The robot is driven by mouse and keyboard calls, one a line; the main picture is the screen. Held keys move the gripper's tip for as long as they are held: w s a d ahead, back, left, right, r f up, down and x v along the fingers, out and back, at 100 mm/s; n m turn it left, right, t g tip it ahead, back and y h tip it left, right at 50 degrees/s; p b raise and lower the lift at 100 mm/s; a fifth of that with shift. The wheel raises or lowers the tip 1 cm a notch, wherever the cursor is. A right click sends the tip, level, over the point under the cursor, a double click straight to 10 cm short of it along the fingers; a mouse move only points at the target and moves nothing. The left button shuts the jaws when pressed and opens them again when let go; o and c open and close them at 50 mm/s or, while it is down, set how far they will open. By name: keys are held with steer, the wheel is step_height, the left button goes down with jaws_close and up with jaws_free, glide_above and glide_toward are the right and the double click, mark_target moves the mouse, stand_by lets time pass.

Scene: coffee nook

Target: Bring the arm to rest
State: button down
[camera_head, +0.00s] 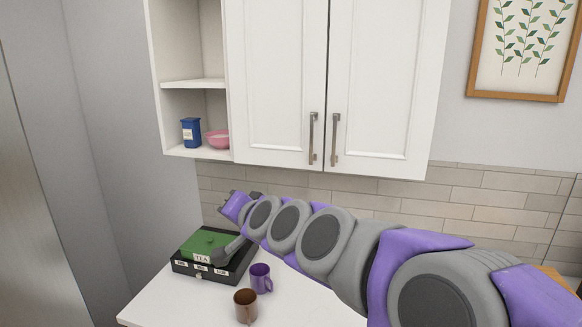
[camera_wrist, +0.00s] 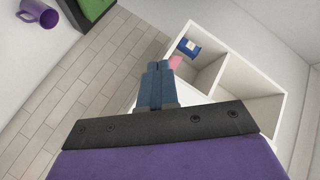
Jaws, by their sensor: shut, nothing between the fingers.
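My arm (camera_head: 326,233) reaches from the lower right across the counter, its far end near the wall tiles above the tea box. In the wrist view, my gripper (camera_wrist: 158,66) has its two blue-grey fingers together with nothing between them. In that view it points toward the open shelf unit (camera_wrist: 232,73), apart from the things on it. In the head view I cannot clearly make out the fingertips.
A black tea box (camera_head: 182,268) with a green top stands on the white counter (camera_head: 165,302). A purple mug (camera_head: 260,279) and a brown mug (camera_head: 245,304) stand beside it. A blue tin (camera_head: 191,132) and pink bowl (camera_head: 217,139) sit on the shelf.

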steer(key=s+d+f+n+g+h+b, duration=0.15)
steer(key=s+d+f+g, duration=0.35)
steer(key=s+f, duration=0.5)
steer(key=s+d+f+n+g+h+b, duration=0.1)
steer(key=s+d+f+n+g+h, duration=0.15)
steer(key=s+d+f, duration=0.6)
steer(key=s+d+f+g+h, duration=0.1)
steer(key=s+d+f+g, duration=0.1)
steer(key=s, duration=0.5)
steer(key=s+d+f+g+h+b, duration=0.1)
steer(key=s+d+f+g+h, duration=0.1)
steer(key=s+d+f, duration=0.2)
steer(key=s+d+f+g+h, duration=0.1)
steer(key=s+d+f+g, duration=0.1)
steer(key=s+d, duration=0.5)
steer(key=s+f, duration=0.1)
steer(key=s, duration=0.2)
steer(key=shift+s+f+m+b, duration=0.2)
steer(key=shift+f+m+b, duration=0.15)
steer(key=shift+f+m, duration=0.05)
steer(key=shift+a, duration=0.1)
